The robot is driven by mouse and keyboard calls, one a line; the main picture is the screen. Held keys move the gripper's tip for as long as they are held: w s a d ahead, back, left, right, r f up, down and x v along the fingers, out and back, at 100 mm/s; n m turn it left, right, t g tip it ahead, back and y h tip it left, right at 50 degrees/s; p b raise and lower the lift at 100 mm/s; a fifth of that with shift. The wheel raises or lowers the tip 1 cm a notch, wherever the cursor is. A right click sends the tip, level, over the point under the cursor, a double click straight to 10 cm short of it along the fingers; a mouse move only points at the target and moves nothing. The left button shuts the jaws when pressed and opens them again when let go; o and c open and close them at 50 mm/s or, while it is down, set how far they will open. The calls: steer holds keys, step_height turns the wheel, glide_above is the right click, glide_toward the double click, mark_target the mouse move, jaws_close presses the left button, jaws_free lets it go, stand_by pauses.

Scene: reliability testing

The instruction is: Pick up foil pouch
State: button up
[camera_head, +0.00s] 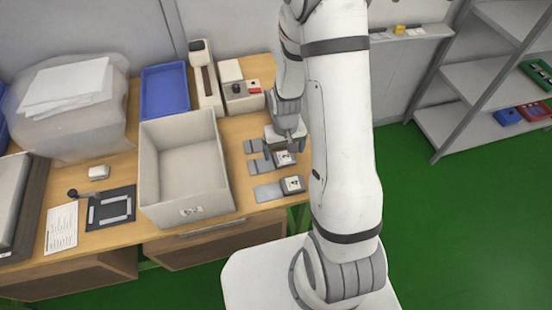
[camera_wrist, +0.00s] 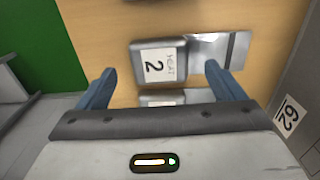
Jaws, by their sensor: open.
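Flat silver-grey foil pouches lie in a row on the wooden bench in the head view; the nearest foil pouch (camera_head: 268,191) adjoins a small labelled block (camera_head: 293,184). A second pouch (camera_head: 259,165) and block (camera_head: 284,158) lie behind it, close below my gripper (camera_head: 284,150). Another block (camera_wrist: 160,98) shows partly between the fingers, mostly hidden by my gripper (camera_wrist: 158,70). My gripper is open, with nothing seen held between its fingers.
A large open grey bin (camera_head: 185,165), labelled "62" in the wrist view (camera_wrist: 288,116), stands left of the pouches. Behind are a blue tray (camera_head: 165,90) and a small device (camera_head: 242,97). A black frame (camera_head: 110,209) lies at left. Shelves (camera_head: 490,75) stand right over green floor.

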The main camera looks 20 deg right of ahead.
steer(key=shift+f, duration=1.15)
steer(key=shift+c, duration=0.2)
steer(key=c, duration=1)
